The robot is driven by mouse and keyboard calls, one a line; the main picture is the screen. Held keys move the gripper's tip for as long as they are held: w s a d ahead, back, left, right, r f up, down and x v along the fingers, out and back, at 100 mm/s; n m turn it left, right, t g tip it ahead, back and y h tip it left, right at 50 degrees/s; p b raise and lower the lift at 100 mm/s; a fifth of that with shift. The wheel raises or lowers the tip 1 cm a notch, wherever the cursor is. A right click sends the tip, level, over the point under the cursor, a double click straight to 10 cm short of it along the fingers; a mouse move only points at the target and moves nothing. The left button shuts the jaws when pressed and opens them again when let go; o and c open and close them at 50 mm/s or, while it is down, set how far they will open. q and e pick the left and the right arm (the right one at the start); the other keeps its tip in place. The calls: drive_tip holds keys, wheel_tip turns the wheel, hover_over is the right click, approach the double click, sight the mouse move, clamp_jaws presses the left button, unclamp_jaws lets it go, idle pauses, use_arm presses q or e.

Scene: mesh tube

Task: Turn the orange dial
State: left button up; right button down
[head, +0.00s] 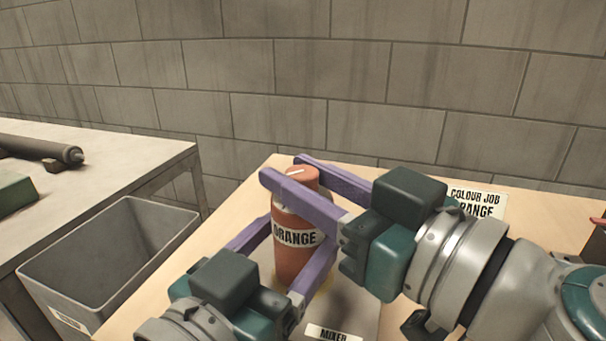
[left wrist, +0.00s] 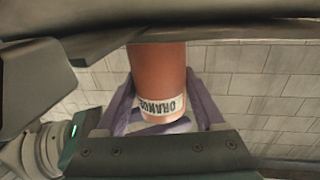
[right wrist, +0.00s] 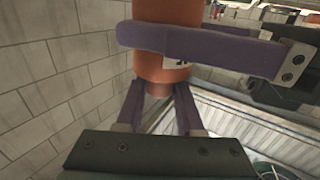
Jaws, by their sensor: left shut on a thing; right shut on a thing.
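An upright orange canister (head: 290,255) with a white label reading ORANGE stands on the mixer plate. The orange dial (head: 302,174), with a white line on top, sits at its upper end. My right gripper (head: 286,170) is shut on the dial from the right, one purple finger on each side; the right wrist view shows the dial (right wrist: 158,89) between its fingers. My left gripper (head: 298,246) is shut around the canister's body below the label; the left wrist view shows the canister (left wrist: 157,75) between its fingers. The fingers hide part of the dial's side.
A plate labelled MIXER (head: 352,318) lies under the canister on the wooden table (head: 150,285). A COLOUR JOB ORANGE sign (head: 485,203) stands behind my right arm. An empty grey bin (head: 105,250) and another table (head: 110,145) are at left. A block wall is behind.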

use_arm(q)
drive_tip(key=shift+s+f, duration=0.1)
drive_tip(key=shift+f, duration=0.15)
use_arm(e)
drive_tip(key=shift+a+r+n+g+y, duration=0.1)
drive_tip(key=shift+r+n+g+y, duration=0.2)
drive_tip(key=shift+y, duration=0.1)
drive_tip(key=shift+w+f+n+g+y, duration=0.1)
drive_tip(key=shift+f+n+g+y, duration=0.35)
drive_tip(key=shift+g, duration=0.25)
drive_tip(key=shift+n+g+y, duration=0.25)
drive_tip(key=shift+n+g, duration=0.1)
drive_tip(key=shift+g, duration=0.05)
drive_tip(key=c, duration=0.5)
unclamp_jaws()
drive_tip(key=shift+c, duration=0.2)
drive_tip(key=shift+s+d, duration=0.2)
drive_tip(key=shift+d, duration=0.05)
